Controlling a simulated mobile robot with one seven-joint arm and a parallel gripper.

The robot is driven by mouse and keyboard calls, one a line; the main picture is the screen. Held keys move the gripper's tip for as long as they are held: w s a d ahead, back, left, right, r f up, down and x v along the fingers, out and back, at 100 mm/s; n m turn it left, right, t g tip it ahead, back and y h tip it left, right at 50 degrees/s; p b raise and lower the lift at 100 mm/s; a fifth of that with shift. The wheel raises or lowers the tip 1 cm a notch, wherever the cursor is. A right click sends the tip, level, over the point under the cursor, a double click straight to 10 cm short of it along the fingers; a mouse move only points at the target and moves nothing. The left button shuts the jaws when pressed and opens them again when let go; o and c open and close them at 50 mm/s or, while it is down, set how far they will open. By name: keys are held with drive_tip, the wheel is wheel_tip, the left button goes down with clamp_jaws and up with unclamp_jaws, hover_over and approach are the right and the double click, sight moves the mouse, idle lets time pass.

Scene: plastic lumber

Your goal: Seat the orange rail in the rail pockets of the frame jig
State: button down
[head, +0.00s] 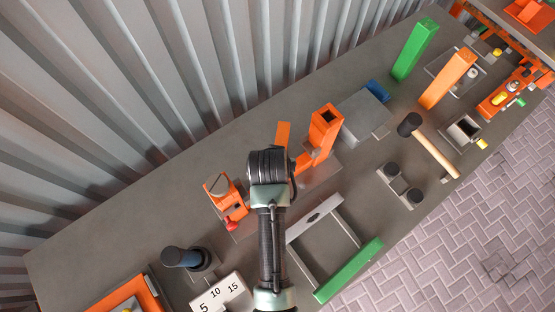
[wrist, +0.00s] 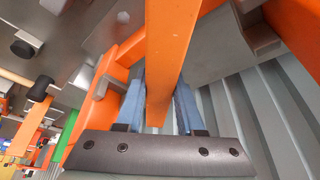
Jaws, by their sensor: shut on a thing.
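My gripper (wrist: 158,98) is shut on the orange rail (wrist: 171,45), which runs up between its blue fingers in the wrist view. In the head view my wrist hides the fingers; an orange end (head: 283,133), seemingly the rail's, shows just beyond it. A grey U-shaped frame (head: 318,211), which looks like the frame jig, lies on the bench right of my arm. A green rail (head: 350,270) lies along its near right side. The held rail is apart from this frame. I cannot make out the rail pockets.
An orange square-tube stand (head: 326,122) is close to the right of my gripper. An orange clamp-like device (head: 228,196) with a red knob is to the left. A mallet (head: 432,146) and a black-capped block (head: 400,186) lie farther right. A corrugated wall (head: 150,85) backs the bench.

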drive_tip(key=shift+f+b, duration=0.3)
drive_tip(key=shift+f, duration=0.25)
drive_tip(key=c, duration=0.5)
unclamp_jaws()
